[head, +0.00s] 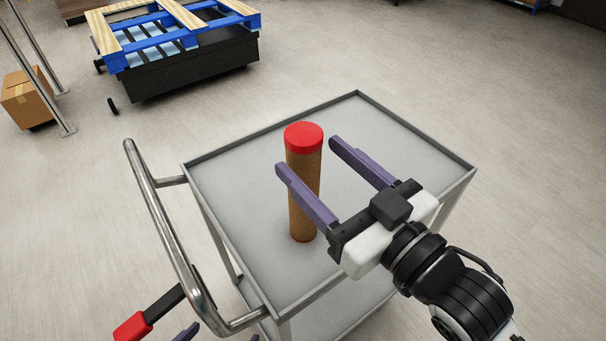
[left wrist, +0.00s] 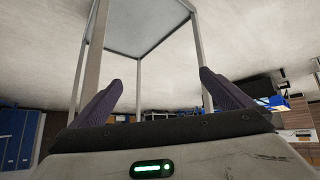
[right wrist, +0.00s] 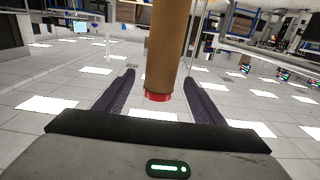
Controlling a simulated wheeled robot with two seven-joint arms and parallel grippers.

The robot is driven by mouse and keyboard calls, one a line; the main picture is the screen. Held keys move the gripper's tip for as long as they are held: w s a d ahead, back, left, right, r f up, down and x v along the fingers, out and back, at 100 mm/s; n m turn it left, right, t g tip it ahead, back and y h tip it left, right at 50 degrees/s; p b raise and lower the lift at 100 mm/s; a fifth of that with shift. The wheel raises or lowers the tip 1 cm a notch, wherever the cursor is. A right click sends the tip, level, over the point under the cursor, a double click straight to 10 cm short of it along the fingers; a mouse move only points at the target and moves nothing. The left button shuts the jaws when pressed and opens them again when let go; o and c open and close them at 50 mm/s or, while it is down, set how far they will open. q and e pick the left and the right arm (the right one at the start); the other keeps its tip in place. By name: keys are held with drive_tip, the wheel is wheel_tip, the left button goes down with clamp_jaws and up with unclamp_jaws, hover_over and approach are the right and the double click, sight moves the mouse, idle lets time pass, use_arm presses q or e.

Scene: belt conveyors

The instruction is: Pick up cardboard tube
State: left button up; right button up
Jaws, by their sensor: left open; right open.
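The cardboard tube (head: 303,202) is brown with red end caps and stands upright on the grey cart top (head: 240,205). My right gripper (head: 305,151) is open, with its purple fingers reaching to either side of the tube's upper part. In the right wrist view the tube (right wrist: 168,45) shows between the two open fingers (right wrist: 158,85), its red cap near their tips.
The cart has a raised rim and a metal push handle (head: 160,220) on its left. A blue and wood pallet (head: 180,35) on a black base stands at the back left. A cardboard box (head: 27,98) is at far left. Open floor surrounds the cart.

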sight(288, 134)
drive_tip(key=shift+w+a+r, duration=0.15)
drive_tip(key=shift+w+a, duration=0.7)
drive_tip(key=shift+w, duration=0.1)
drive_tip(key=x, duration=0.4)
drive_tip(key=shift+w+p, duration=0.2)
drive_tip(key=shift+p, duration=0.2)
drive_tip(key=shift+w+a, duration=0.15)
drive_tip(key=shift+w, duration=0.15)
drive_tip(key=c, duration=1.5)
use_arm(q)
drive_tip(key=shift+s, duration=0.8)
